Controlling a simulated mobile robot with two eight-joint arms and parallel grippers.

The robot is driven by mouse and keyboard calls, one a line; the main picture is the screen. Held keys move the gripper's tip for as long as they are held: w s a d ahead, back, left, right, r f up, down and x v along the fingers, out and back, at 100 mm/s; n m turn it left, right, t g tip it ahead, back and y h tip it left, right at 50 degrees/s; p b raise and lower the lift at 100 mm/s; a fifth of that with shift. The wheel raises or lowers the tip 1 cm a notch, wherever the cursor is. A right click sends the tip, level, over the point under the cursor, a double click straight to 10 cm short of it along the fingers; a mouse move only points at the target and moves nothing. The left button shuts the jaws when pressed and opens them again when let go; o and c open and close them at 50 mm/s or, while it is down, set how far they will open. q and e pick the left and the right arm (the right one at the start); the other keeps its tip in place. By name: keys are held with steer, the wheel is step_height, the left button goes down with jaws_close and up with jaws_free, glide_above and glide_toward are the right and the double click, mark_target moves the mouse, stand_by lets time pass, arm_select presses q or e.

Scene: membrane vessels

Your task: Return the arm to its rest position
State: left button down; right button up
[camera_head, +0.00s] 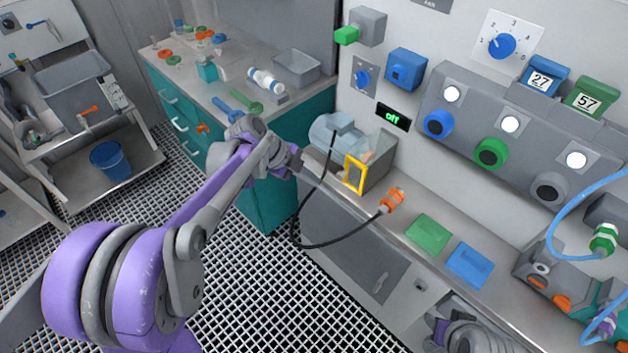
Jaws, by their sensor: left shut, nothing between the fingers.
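My left arm, purple and grey, reaches from the lower left toward the middle of the head view. My left gripper (290,164) is shut and empty, at the near corner of the teal cabinet (268,200). It is close to the left end of the wall-side counter (415,255), in front of the clear vessel (328,133) in its grey housing. It appears apart from them. I cannot make out a right gripper; a few purple and grey parts show at the bottom right edge.
A black cable hangs from the vessel to an orange plug (391,200). Green (428,235) and blue (470,264) trays lie on the counter. A blue hose (566,212) loops at right. The grid floor (240,290) is open.

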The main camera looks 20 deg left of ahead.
arm_select(q)
steer(key=w+v, duration=0.1)
steer(key=v, duration=0.5)
steer(key=s+d+f+n+t+y+p, duration=0.1)
steer(key=s+d+n+y, duration=0.1)
steer(key=s+n, duration=0.8)
steer(key=s+d+f+n+y+p, duration=0.2)
steer(key=s+n+y, duration=0.2)
steer(key=s+n, duration=0.7)
steer(key=shift+s+f+t, duration=0.25)
steer(key=shift+s+t, duration=0.15)
steer(key=shift+s, duration=0.25)
arm_select(e)
steer(key=r, duration=0.1)
steer(key=w+r, duration=0.1)
steer(key=r, duration=0.1)
steer(key=shift+w+d+r, duration=0.2)
steer(key=shift+d+r, duration=0.05)
steer(key=shift+r, duration=0.05)
